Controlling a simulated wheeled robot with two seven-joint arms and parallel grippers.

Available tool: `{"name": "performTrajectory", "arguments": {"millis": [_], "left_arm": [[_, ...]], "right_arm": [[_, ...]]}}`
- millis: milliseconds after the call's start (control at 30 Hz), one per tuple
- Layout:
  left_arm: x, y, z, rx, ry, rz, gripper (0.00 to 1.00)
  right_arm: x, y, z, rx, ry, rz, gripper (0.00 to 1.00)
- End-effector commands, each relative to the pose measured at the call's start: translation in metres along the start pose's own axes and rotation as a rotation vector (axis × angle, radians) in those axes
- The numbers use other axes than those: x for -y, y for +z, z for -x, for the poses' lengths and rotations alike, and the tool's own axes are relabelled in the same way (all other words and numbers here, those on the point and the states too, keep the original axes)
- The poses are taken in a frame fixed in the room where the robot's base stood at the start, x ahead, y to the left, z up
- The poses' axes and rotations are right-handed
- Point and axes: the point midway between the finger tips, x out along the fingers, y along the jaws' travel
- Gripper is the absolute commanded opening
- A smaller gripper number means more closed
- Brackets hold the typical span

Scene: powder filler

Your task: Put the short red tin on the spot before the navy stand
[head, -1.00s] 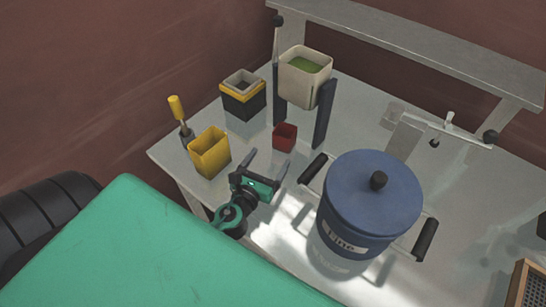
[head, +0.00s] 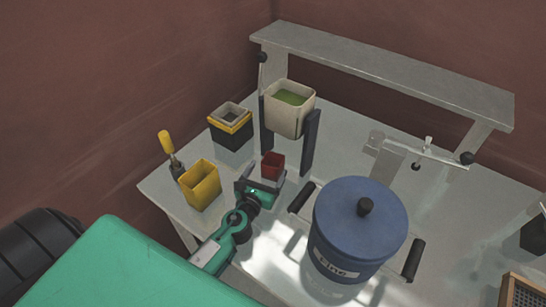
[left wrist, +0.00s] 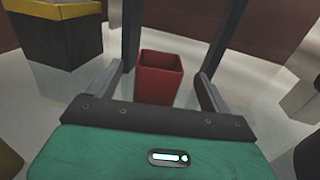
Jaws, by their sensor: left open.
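The short red tin (head: 273,164) is a small open square tin standing upright on the table, just in front of the navy stand. The stand has two navy posts (head: 310,142) under a cream hopper (head: 290,116) with green contents. My left gripper (head: 261,178) is open at the tin's near side. In the left wrist view the red tin (left wrist: 160,80) sits between the two spread fingers, with a gap on each side. Its near bottom edge is close to or behind the palm. The marked spot cannot be made out. My right gripper is out of view.
A yellow tin (head: 201,187) and a black-and-yellow container (head: 231,130) stand left of the gripper, with a yellow-handled tool (head: 167,147) behind the yellow tin. A large blue lidded drum (head: 352,232) with side handles stands close on the right. A raised shelf (head: 380,75) spans the back.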

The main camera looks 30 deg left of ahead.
Motion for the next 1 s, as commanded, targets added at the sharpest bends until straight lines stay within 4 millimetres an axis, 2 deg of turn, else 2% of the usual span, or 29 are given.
{"name": "performTrajectory", "arguments": {"millis": [100, 333, 500, 800, 867, 1000], "left_arm": [[0.0, 0.002, -0.022, 0.001, 0.0, 0.0, 0.82], [0.0, 0.001, -0.05, 0.002, 0.0, 0.0, 0.82], [0.0, 0.001, -0.058, 0.001, 0.0, 0.0, 0.82], [0.0, 0.0, -0.059, 0.001, 0.0, 0.0, 0.82], [0.0, 0.0, -0.059, 0.001, 0.0, 0.0, 0.72], [0.0, 0.0, -0.059, 0.0, 0.0, 0.0, 0.45]], "right_arm": [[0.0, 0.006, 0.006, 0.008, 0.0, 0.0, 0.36], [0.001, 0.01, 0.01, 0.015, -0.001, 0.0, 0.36], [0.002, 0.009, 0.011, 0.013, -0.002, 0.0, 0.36], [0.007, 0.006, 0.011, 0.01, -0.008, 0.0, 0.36], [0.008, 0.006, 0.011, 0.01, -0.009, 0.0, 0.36], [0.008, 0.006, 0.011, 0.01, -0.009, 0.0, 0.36]]}}
